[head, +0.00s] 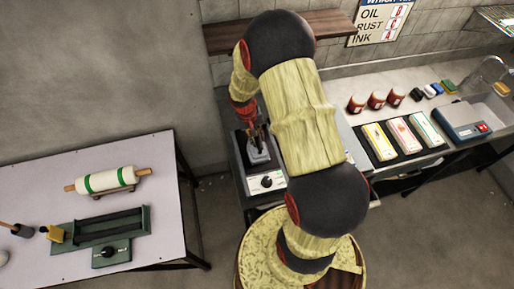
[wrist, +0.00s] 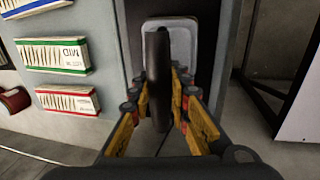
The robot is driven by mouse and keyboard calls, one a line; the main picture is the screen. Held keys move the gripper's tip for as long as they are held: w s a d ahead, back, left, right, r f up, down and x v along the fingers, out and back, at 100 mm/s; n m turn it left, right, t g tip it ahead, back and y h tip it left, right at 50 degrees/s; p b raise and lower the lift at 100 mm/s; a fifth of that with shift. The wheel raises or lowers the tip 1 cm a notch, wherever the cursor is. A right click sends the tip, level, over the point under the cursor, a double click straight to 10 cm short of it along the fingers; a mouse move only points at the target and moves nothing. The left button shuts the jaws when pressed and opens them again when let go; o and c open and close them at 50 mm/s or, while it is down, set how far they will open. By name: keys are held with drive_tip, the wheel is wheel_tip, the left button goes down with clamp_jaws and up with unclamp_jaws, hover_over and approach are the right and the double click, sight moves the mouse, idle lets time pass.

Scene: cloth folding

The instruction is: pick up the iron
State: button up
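The iron (head: 259,152) stands on a grey-topped unit with a dial (head: 266,183), left of my arm in the head view. My gripper (head: 256,128) reaches down to it from above, partly hiding it. In the wrist view the iron's dark handle (wrist: 159,60) runs between the two yellow fingers of my gripper (wrist: 161,88), with its pale grey body (wrist: 183,40) behind. The fingers are apart, one on each side of the handle. Small gaps seem to show between fingers and handle.
A left table (head: 150,225) holds a green-banded roller (head: 107,180) and a green tray device (head: 105,236). On the right counter are red cans (head: 377,101), coloured packs (head: 402,135) and a blue-grey machine (head: 468,122). A wooden shelf (head: 225,38) hangs behind my arm.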

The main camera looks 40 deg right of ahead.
clamp_jaws()
idle(0.6)
drive_tip(key=shift+w+r, duration=0.1)
drive_tip(key=shift+r, duration=0.15)
drive_tip(key=shift+r+p, duration=0.25)
drive_tip(key=shift+p, duration=0.25)
wheel_tip(320, 180, up, 2)
drive_tip(key=shift+w+d+r+b, duration=0.1)
drive_tip(key=shift+r+b, duration=0.15)
drive_tip(key=shift+b, duration=0.1)
drive_tip(key=s+r, duration=0.1)
drive_tip(key=r, duration=0.1)
drive_tip(key=s+r, duration=0.1)
drive_tip(key=s, duration=0.1)
drive_tip(key=s+a+r, duration=0.1)
drive_tip(key=r, duration=0.1)
drive_tip(key=shift+s+r, duration=0.2)
drive_tip(key=shift+r, duration=0.1)
drive_tip(key=s+a+r, duration=0.2)
drive_tip(key=s+r, duration=0.2)
drive_tip(key=s, duration=0.5)
drive_tip(key=shift+s+r, duration=0.25)
drive_tip(key=shift+r, duration=0.05)
drive_tip(key=shift+a, duration=0.1)
